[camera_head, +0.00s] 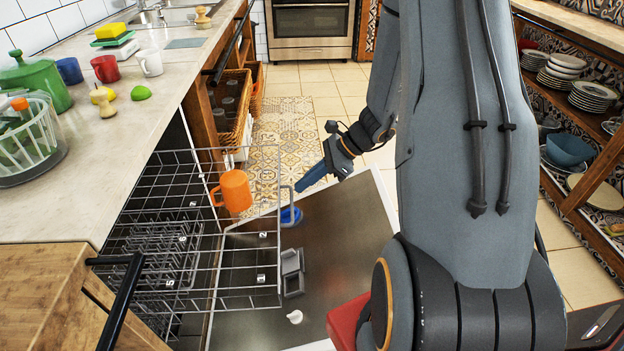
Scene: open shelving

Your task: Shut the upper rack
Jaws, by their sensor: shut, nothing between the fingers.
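The upper rack (279,240) is a grey wire basket. It is pulled out of the dishwasher under the counter and stands over the lowered door (345,235). An orange mug (234,191) is in the rack. My gripper (300,186) has blue fingers, shut and empty. It is just right of the rack's front end, near its far corner, and points left toward it. I cannot tell whether the fingertips touch the wire. A blue round item (290,216) shows by the rack's front, below my fingers.
The lower rack (160,275) sits inside the dishwasher. The counter (175,85) above holds a green pot (35,80), mugs and a white basket (30,145). Open shelves with dishes (590,95) stand at the right. Tiled floor (330,85) lies clear beyond the door.

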